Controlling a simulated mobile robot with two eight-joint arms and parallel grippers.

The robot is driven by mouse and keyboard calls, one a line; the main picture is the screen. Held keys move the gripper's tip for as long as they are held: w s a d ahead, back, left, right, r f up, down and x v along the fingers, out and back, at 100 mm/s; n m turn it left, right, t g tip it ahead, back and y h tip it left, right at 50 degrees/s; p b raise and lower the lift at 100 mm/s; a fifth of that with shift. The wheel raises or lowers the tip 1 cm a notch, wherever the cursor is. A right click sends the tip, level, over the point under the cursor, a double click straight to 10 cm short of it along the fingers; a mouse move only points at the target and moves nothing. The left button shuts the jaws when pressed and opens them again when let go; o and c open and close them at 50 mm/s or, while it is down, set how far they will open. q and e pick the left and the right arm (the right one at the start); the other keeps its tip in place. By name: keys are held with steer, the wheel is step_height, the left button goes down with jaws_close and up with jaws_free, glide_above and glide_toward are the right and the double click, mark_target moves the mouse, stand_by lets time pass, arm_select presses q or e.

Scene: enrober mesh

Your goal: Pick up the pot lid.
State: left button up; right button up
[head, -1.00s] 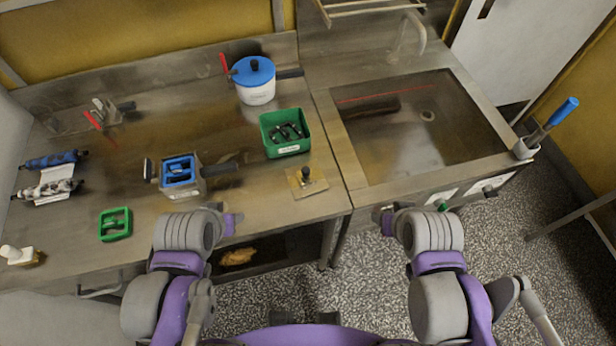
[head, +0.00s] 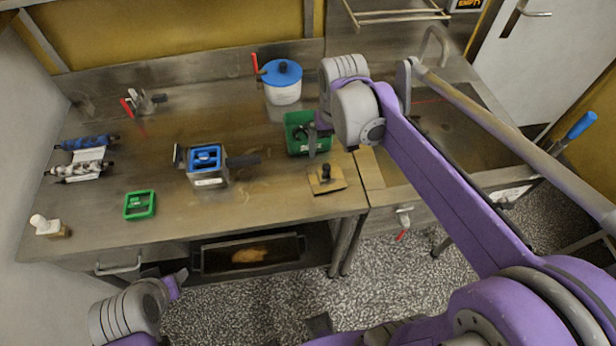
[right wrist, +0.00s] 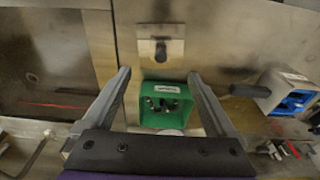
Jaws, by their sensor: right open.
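The pot lid (head: 281,72) is blue and round with a dark knob. It sits on a white pot (head: 283,94) at the back of the steel counter. My right gripper (head: 316,138) is over the green bin, in front of the pot and to its right. In the right wrist view its two fingers (right wrist: 159,73) are spread wide with nothing between them. The lid cannot be made out in that view; a pale edge shows below the bin. My left gripper (head: 178,280) is low at the front left, away from the lid, its jaws unclear.
A green bin (head: 297,146) of dark parts stands in front of the pot. A knobbed plate (head: 326,187) lies near the front edge. A metal box with a blue top (head: 207,176) stands left of the bin. The sink is at the right, partly behind my right arm.

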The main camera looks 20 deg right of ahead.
mark_target(326, 166)
steer(key=f, duration=0.5)
steer(key=shift+w+d, duration=0.25)
steer(key=shift+w, duration=0.05)
steer(key=shift+w+a+f, duration=0.1)
steer(key=shift+w+f, duration=0.1)
steer(key=shift+f, duration=1.15)
steer(key=shift+w+a+f, duration=0.1)
steer(key=shift+w+f, duration=0.1)
steer(key=shift+f, duration=1.15)
steer(key=shift+c, duration=0.2)
jaws_close()
